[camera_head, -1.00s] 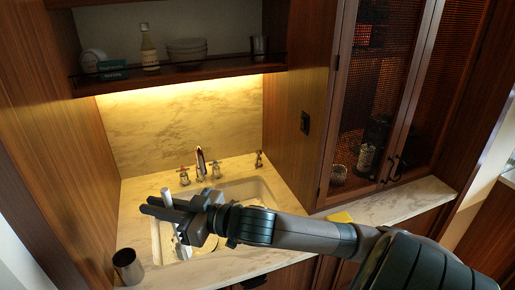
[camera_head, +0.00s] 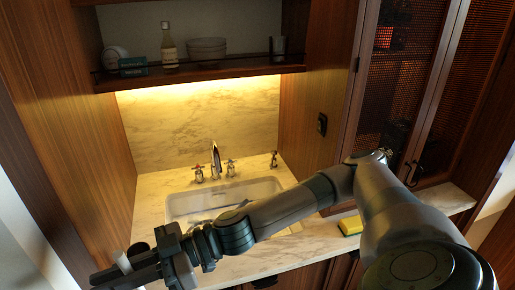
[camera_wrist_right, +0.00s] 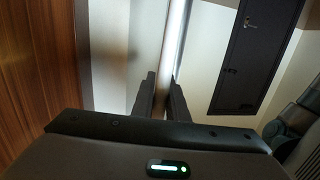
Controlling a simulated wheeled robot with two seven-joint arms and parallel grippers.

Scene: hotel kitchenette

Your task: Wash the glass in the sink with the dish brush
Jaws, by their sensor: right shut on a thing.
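My right gripper (camera_head: 108,276) reaches across to the lower left of the head view, over the counter left of the sink. It is shut on the dish brush, whose pale handle (camera_head: 122,262) sticks up between the fingers. In the right wrist view the handle (camera_wrist_right: 178,40) shows as a light rod between the fingers (camera_wrist_right: 162,88). The brush's lower end is hidden. The white sink (camera_head: 180,203) is partly covered by my arm. My left gripper is out of view.
A tap (camera_head: 215,160) with handles stands behind the sink. A yellow sponge (camera_head: 350,226) lies on the counter at right. The shelf (camera_head: 200,77) above holds a bottle (camera_head: 168,48), bowls (camera_head: 207,48) and a tumbler (camera_head: 278,47). A wooden wall (camera_head: 60,130) bounds the left.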

